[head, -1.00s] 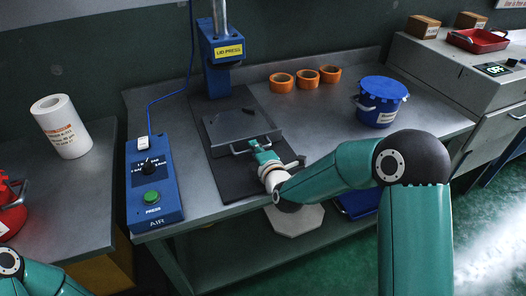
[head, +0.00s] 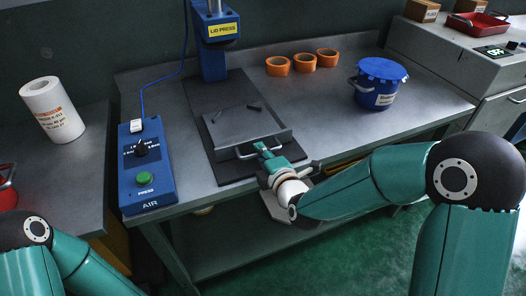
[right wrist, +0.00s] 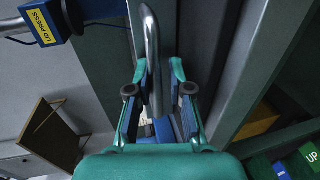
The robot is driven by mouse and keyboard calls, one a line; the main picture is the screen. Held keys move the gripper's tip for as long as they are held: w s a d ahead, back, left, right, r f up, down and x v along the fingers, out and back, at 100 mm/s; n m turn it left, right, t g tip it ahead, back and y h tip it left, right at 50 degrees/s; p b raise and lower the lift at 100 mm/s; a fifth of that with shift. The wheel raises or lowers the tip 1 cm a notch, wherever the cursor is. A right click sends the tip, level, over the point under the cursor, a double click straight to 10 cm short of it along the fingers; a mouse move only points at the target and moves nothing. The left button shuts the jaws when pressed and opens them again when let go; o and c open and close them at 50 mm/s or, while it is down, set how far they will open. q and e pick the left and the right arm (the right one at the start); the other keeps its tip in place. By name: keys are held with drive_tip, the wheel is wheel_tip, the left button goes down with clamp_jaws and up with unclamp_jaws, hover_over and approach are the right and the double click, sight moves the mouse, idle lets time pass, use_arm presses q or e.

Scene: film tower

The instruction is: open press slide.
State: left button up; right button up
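The press slide (head: 247,124) is a flat grey metal plate with small dark pieces on top, lying on a dark base plate (head: 222,92) below the blue lid press (head: 214,58). A bar handle (head: 243,152) is on its front edge. My right gripper (head: 262,151) is at this handle. In the right wrist view, the handle (right wrist: 152,50) runs between the two fingers of my right gripper (right wrist: 159,70); contact on its right side is hard to see. My left arm shows at the lower left, but its gripper is outside the view.
A blue air control box (head: 147,170) stands left of the press. Several orange rings (head: 303,61) and a blue lidded bucket (head: 378,85) stand on the bench to the right. A white roll (head: 52,110) stands on the left table. The bench between press and bucket is clear.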

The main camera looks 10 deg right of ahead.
drive_tip(key=shift+w, duration=0.1)
drive_tip(key=shift+s+d+r, duration=0.2)
drive_tip(key=shift+s, duration=0.25)
drive_tip(key=v, duration=0.6)
drive_tip(key=shift+s, duration=0.3)
drive_tip(key=shift+f, duration=0.15)
